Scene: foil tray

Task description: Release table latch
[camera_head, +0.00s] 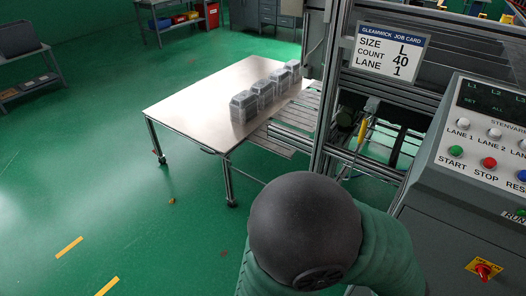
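A wheeled table (185,100) with a bare metal top stands left of centre, its right end against the machine frame. Several stacks of foil trays (243,106) stand in a row along its right edge. A yellow handle (362,131) is upright on the machine frame, right of the table. I cannot tell whether it belongs to the latch. A dark round joint and green sleeve of my own arm fill the bottom centre. Neither gripper shows.
A job card (391,50) reading size L, count 40, lane 1 hangs on the frame. A control panel (485,140) with coloured buttons stands at right, with a red rotary switch (484,269) below. The green floor (90,180) at left is mostly clear.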

